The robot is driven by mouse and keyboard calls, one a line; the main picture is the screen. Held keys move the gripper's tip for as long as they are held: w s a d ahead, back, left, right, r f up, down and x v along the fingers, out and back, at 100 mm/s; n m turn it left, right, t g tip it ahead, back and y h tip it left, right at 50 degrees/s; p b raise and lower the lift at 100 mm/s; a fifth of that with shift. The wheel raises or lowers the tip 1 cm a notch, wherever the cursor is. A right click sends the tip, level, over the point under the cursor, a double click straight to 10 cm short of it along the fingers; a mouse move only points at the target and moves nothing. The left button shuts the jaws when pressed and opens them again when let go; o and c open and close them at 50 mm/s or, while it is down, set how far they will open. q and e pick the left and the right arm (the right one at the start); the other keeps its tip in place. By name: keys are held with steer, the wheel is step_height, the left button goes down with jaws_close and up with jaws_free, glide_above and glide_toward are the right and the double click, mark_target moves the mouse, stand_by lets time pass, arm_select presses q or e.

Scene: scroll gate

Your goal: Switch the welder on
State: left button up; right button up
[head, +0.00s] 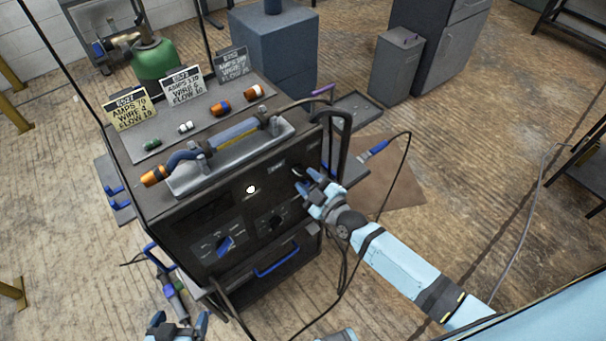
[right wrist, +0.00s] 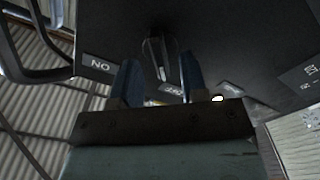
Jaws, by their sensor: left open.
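The welder (head: 190,225) is a dark box on a cart, its front panel facing me. A small switch lever (head: 299,173) sits at the upper right of the panel; it also shows in the right wrist view (right wrist: 158,58), near a label that appears upside down. My right gripper (head: 312,184) is at the lever. In the right wrist view its blue fingers (right wrist: 160,82) are apart, one on each side of the lever, with gaps visible. I cannot tell the lever's position.
A bright white spot (head: 251,189) shows on the panel, above a blue-marked knob (head: 224,244) and a dark knob (head: 275,222). Cards (head: 183,87) and small coloured parts stand on top. A green cylinder (head: 155,62) stands behind.

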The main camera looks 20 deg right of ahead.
steer(key=shift+x, duration=1.15)
jaws_close()
